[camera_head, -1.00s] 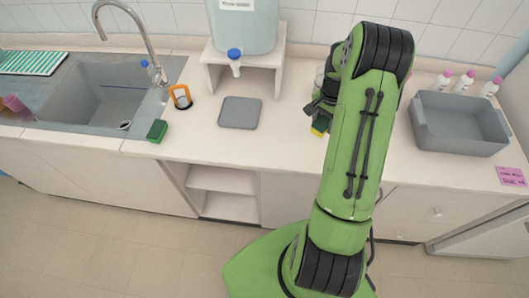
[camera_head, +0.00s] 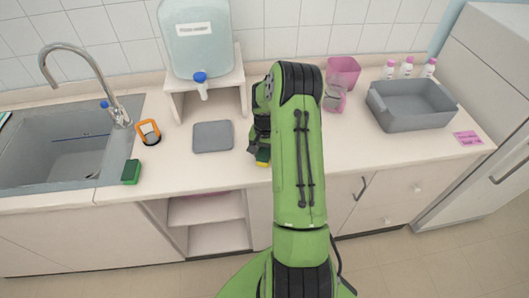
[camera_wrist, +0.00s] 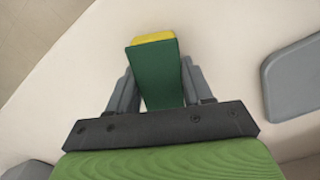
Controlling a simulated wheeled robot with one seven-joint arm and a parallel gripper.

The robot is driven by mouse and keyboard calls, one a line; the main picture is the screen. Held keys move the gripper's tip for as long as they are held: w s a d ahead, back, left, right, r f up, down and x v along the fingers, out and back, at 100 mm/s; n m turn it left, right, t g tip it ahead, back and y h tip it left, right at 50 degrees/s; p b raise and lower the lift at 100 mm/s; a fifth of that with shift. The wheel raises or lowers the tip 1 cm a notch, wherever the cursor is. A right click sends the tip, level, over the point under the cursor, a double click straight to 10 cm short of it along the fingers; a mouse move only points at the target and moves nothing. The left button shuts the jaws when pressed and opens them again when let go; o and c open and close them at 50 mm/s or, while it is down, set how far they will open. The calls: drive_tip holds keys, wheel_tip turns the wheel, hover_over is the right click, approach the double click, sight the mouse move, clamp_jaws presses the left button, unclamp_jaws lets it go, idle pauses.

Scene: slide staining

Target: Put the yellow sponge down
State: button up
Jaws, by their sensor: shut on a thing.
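The yellow sponge (camera_head: 262,163) has a dark green side and is held in my gripper (camera_head: 258,148), partly hidden by my arm in the head view. In the wrist view, my gripper (camera_wrist: 155,90) is shut on the sponge (camera_wrist: 153,60); its green face shows, with a yellow strip at the far end. The sponge is over the pale counter (camera_head: 350,145), near its front edge. I cannot tell whether it touches the counter.
A grey mat (camera_head: 212,136) lies left of my gripper. Further left are an orange holder (camera_head: 149,132), a green sponge (camera_head: 131,172) and the sink (camera_head: 60,160). A water dispenser (camera_head: 196,45) stands behind. Pink containers (camera_head: 343,70) and a grey bin (camera_head: 412,105) are right.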

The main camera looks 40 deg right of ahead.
drive_tip(key=shift+d, duration=0.15)
drive_tip(key=shift+f, duration=0.1)
drive_tip(key=o, duration=1.1)
